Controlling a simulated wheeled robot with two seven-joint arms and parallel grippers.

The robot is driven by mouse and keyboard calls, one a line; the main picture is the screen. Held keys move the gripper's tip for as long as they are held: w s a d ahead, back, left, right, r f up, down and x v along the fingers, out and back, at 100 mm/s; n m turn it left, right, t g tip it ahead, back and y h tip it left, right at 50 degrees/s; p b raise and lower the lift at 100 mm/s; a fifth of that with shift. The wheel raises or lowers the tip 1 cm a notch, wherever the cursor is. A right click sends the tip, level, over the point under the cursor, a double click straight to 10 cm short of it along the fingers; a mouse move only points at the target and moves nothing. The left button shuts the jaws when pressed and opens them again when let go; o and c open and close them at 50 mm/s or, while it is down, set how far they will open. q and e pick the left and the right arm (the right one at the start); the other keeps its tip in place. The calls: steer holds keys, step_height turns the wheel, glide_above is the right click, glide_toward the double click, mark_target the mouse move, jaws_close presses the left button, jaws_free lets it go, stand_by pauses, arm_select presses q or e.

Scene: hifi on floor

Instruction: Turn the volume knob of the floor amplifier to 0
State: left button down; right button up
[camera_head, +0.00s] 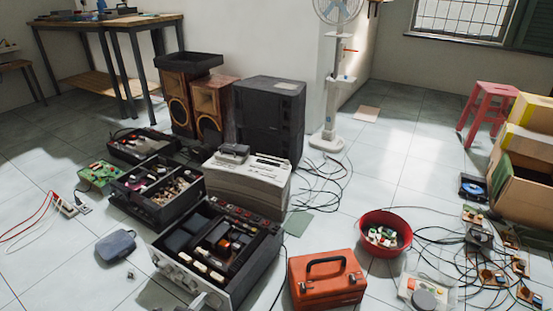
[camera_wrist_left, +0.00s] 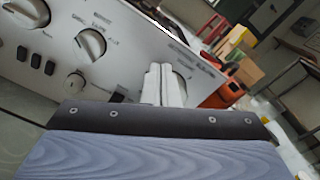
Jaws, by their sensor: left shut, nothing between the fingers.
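The floor amplifier has its top open, showing the parts inside, and its silver front panel (camera_head: 178,279) faces the lower left in the head view. In the left wrist view the panel (camera_wrist_left: 130,62) fills the upper left, tilted. It carries round knobs, one in the middle (camera_wrist_left: 91,45) and one at the top left (camera_wrist_left: 30,12), plus a smaller one (camera_wrist_left: 76,84). A larger round dial or knob (camera_wrist_left: 182,82) is partly hidden behind my fingers. My left gripper (camera_wrist_left: 163,68) is shut and empty, its tips close to the panel by that dial; contact is unclear. My right gripper is not visible.
An orange toolbox (camera_head: 327,280) stands right of the amplifier. A grey pouch (camera_head: 115,246) lies on the floor to its left. Behind it are a beige device (camera_head: 248,185) and an open black case (camera_head: 158,190). Loose cables spread at right. Floor at front left is mostly clear.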

arm_select(q)
steer(key=shift+a+f, duration=0.1)
steer(key=shift+f, duration=0.25)
steer(key=shift+w, duration=0.1)
stand_by(0.3)
steer(key=shift+w+a+r, duration=0.1)
steer(key=shift+a+r, duration=0.15)
steer(key=shift+a, duration=0.15)
steer(key=v, duration=0.6)
steer(key=shift+r+p, duration=0.1)
steer(key=shift+p, duration=0.25)
